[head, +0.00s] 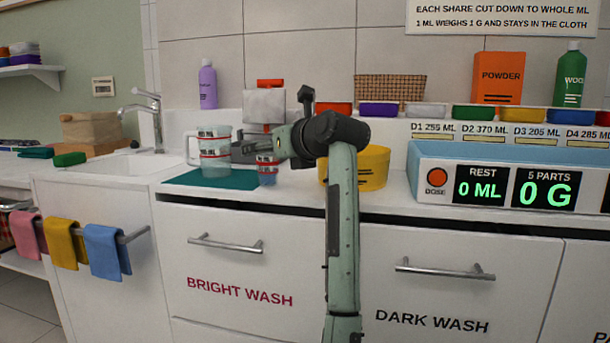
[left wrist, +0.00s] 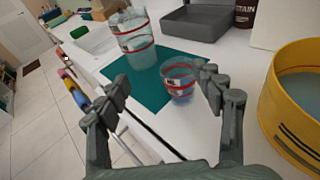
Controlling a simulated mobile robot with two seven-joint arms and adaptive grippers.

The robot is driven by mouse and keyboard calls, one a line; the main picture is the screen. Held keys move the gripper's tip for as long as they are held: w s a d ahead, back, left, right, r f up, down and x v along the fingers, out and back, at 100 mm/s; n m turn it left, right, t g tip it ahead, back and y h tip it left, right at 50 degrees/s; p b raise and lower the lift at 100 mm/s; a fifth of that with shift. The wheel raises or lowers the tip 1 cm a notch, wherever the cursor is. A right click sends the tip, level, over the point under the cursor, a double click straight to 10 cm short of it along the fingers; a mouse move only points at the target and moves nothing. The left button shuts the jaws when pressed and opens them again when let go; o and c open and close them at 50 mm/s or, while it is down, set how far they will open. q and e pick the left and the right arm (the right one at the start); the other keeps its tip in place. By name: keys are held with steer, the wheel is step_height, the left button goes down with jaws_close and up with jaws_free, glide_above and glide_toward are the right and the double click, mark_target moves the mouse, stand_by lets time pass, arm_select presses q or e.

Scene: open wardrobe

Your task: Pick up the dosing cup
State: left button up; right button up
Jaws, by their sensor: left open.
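The dosing cup (head: 267,180) is a small clear cup with a red band and bluish contents. It stands upright at the right edge of a teal mat (head: 212,180) on the counter. It also shows in the left wrist view (left wrist: 179,88), ahead of and between my fingers, close to the right finger; I cannot tell whether they touch. My left gripper (head: 243,149) is open and empty, beside and partly in front of the cup's upper part. The left wrist view shows its spread fingers (left wrist: 163,84). My right gripper is not in view.
A clear red-banded jug (head: 214,158) stands behind-left of the cup on the mat. A yellow tub (head: 373,168) stands to its right, holding liquid. A grey tray (left wrist: 197,22) lies behind. The counter's front edge runs close before the mat; a dosing console (head: 432,197) is farther right.

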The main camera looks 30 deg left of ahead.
mark_target(273, 164)
arm_select(q)
steer(key=d+f, duration=0.1)
steer(key=d+f+h, duration=0.1)
steer(key=f, duration=0.1)
steer(key=shift+w+d, duration=0.2)
steer(key=shift+w, duration=0.15)
steer(key=x, duration=0.7)
steer(key=shift+w+a, duration=0.25)
steer(key=shift+w, duration=0.05)
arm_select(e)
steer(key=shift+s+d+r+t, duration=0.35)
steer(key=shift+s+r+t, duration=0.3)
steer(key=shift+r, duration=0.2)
arm_select(q)
steer(key=shift+c, duration=0.6)
steer(key=c, duration=1.2)
